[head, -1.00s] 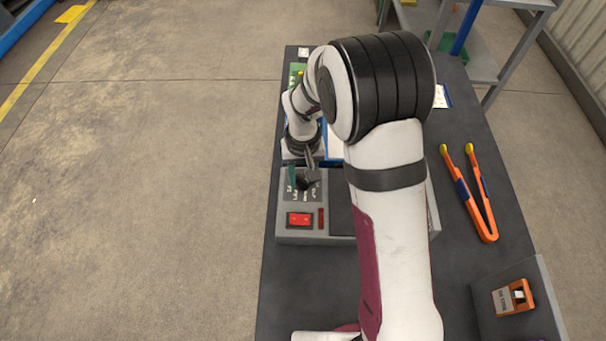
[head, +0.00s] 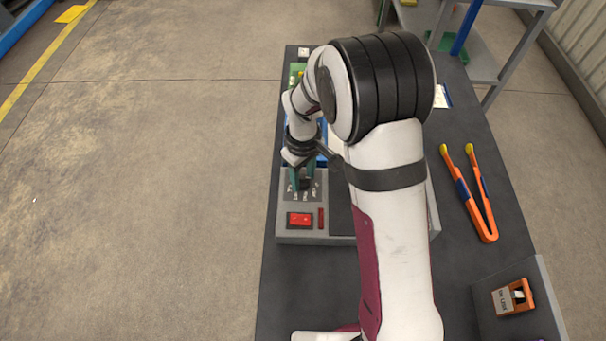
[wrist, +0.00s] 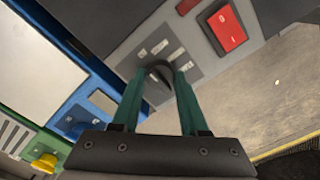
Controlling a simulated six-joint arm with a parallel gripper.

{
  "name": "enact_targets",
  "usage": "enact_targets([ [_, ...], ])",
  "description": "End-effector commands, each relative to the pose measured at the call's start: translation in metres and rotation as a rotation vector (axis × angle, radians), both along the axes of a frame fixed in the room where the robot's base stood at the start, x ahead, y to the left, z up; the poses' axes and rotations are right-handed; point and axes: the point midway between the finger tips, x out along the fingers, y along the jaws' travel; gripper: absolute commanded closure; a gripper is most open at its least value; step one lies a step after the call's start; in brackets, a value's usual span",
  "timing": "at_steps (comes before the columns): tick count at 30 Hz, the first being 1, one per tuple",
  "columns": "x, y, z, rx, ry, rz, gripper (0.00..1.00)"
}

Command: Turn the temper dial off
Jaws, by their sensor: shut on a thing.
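The temper dial (wrist: 158,81) is a dark knob on a grey label plate with several markings, on the furnace's grey control panel (head: 290,236). My gripper (wrist: 156,72) has two green fingers, one on each side of the dial, and is shut on it. In the head view my gripper (head: 302,182) reaches down onto the plate above the red switch. The fingers and wrist hide most of the dial there, and I cannot read which marking it points to.
A red rocker switch (head: 299,220) sits on the panel just below the dial, with a dark red strip beside it. Orange tongs (head: 479,205) lie on the dark bench at right.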

Motion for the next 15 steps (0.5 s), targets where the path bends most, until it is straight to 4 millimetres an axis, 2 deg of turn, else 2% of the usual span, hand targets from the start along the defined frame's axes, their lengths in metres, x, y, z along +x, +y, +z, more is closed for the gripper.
enact_targets([
  [14, 0.0001, 0.0001, 0.0007, 0.0, 0.0, 0.015, 1.0],
  [15, 0.0001, 0.0001, 0.0007, 0.0, 0.0, 0.015, 0.55],
])
